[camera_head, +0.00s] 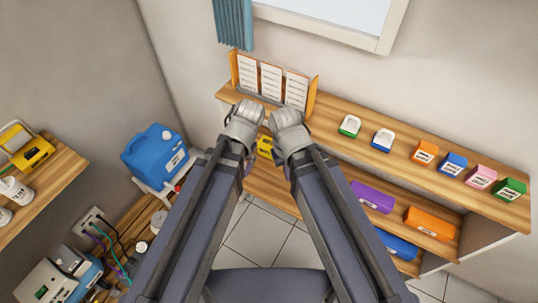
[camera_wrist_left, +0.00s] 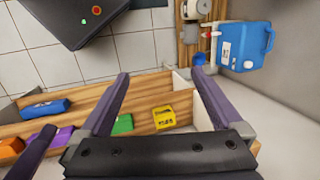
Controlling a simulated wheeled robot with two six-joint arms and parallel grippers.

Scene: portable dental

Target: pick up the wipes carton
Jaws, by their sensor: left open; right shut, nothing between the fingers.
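I cannot tell which carton is the wipes one, as the labels are too small to read. On the upper shelf at the right are an orange carton (camera_head: 424,152), a blue carton (camera_head: 453,163), a pink carton (camera_head: 480,177) and a green carton (camera_head: 510,189). On the lower shelf, a yellow carton (camera_head: 265,146) is partly hidden by my grippers; it also shows in the left wrist view (camera_wrist_left: 164,117). My left gripper (camera_head: 247,108) is open and empty before the shelf's left end. My right gripper (camera_head: 285,117) is beside it, shut and empty.
Lower down are a purple box (camera_head: 372,196), an orange box (camera_head: 430,223) and a blue box (camera_head: 397,244). A card rack (camera_head: 272,80) stands at the upper shelf's left end. A blue jug (camera_head: 155,153) stands left of my arms. Tiled floor (camera_head: 258,235) shows between my arms.

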